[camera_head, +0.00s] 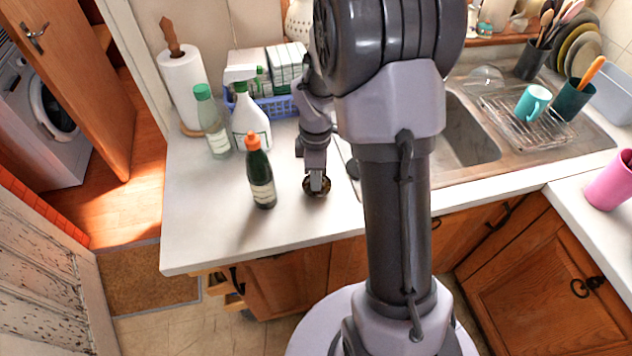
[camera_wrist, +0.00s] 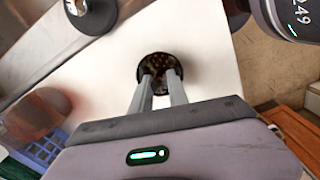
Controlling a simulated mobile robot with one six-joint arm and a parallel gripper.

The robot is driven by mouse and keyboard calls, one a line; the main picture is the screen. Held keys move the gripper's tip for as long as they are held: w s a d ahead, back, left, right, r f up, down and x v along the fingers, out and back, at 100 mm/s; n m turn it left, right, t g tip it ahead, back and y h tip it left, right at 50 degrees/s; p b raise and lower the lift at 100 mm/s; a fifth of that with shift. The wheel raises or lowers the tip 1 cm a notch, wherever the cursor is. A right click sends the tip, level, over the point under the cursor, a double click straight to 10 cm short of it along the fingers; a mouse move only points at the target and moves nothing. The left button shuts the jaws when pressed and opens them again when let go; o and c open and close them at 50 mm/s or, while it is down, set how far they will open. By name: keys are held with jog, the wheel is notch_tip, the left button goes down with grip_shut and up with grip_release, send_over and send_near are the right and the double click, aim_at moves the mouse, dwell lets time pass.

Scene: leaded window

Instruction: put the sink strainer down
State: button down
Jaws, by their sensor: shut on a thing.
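The sink strainer (camera_head: 317,190) is a small, dark round cup with a brownish, speckled inside. In the wrist view the strainer (camera_wrist: 160,62) is at the fingertips, over the white counter. My gripper (camera_head: 318,183) points down and is shut on the strainer; in the wrist view its two fingers (camera_wrist: 160,78) reach into the cup's near side. The strainer is at or very close to the counter (camera_head: 215,235); I cannot tell whether it touches.
A dark bottle with an orange cap (camera_head: 260,175) stands just left of the strainer. A spray bottle (camera_head: 250,118), a green-capped bottle (camera_head: 213,122) and a blue basket (camera_head: 278,107) stand behind. A dark round stopper (camera_wrist: 90,12) lies near the sink. The counter's front left is clear.

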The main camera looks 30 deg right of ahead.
jog(key=shift+f, duration=0.85)
jog(key=shift+r, duration=0.2)
jog(key=shift+f, duration=0.1)
jog(key=c, duration=1.7)
grip_release()
jog(key=shift+f, duration=0.15)
jog(key=o, duration=0.4)
